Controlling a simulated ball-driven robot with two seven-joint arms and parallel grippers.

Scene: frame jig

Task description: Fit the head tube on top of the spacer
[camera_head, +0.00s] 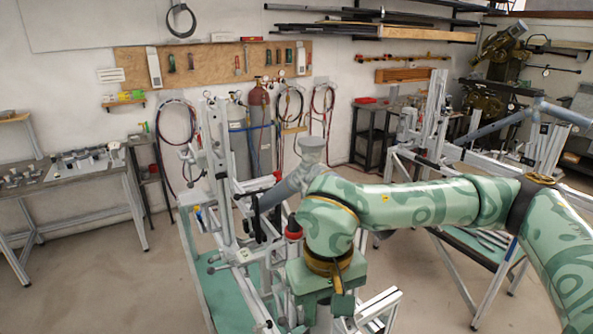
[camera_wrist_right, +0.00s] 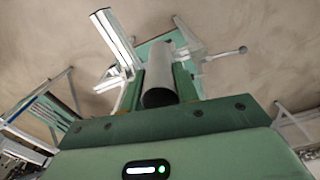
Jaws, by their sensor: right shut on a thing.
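My right gripper (camera_head: 322,298) points down in front of the jig in the head view, with its green palm hiding most of its fingers. In the right wrist view its two green fingers (camera_wrist_right: 160,88) are shut on a grey tube (camera_wrist_right: 158,78), which I take to be the head tube. The tube shows its dark round open end and lies between the fingers. A piece of grey tube (camera_head: 322,321) shows below the palm in the head view. I cannot make out the spacer for certain. My left gripper is not in view.
The aluminium frame jig (camera_head: 222,190) stands left of my right arm, with a grey bicycle-like tube (camera_head: 285,190) on it and a red collar (camera_head: 293,230) close to my wrist. A steel workbench (camera_head: 75,175) stands at left. A second jig stand (camera_head: 445,170) is at right. Floor at left is clear.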

